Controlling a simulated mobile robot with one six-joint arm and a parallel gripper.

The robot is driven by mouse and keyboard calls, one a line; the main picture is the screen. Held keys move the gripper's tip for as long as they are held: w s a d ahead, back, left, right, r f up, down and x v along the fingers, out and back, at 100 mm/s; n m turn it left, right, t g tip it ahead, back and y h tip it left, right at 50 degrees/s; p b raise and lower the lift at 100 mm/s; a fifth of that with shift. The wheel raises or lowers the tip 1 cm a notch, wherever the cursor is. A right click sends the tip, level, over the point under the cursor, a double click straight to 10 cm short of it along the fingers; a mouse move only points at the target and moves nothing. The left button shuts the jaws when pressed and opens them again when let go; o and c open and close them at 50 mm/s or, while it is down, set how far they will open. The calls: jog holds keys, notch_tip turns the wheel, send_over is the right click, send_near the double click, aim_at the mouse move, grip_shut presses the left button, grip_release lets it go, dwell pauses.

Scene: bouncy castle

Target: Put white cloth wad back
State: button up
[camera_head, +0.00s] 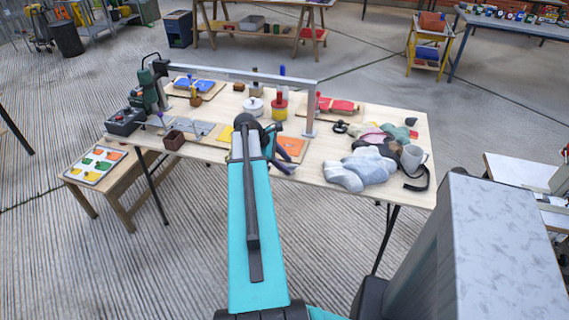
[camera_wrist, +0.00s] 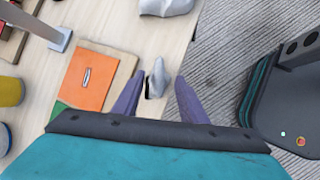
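A small pale grey-white wad (camera_wrist: 157,77), apparently the white cloth wad, shows in the wrist view between the two purple fingers of my gripper (camera_wrist: 160,75). Its lower part looks dark or shadowed. The fingers are apart, with a gap on both sides of the wad. In the head view my gripper (camera_head: 285,150) is over the front edge of the workbench (camera_head: 318,172), and I cannot make out the small wad there. A larger grey-white cloth heap (camera_head: 362,168) lies on the bench to the right; its edge also shows at the top of the wrist view (camera_wrist: 166,7).
An orange panel (camera_wrist: 88,79) lies left of my gripper. A lower side table (camera_head: 105,185) stands at the left.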

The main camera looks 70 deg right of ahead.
jog(key=shift+w+r, duration=0.1)
jog(key=shift+r, duration=0.1)
jog(key=b+v, duration=0.2)
jog(key=v, duration=0.9)
jog(key=shift+a+r, duration=0.25)
jog(key=shift+w, duration=0.2)
dwell(0.6)
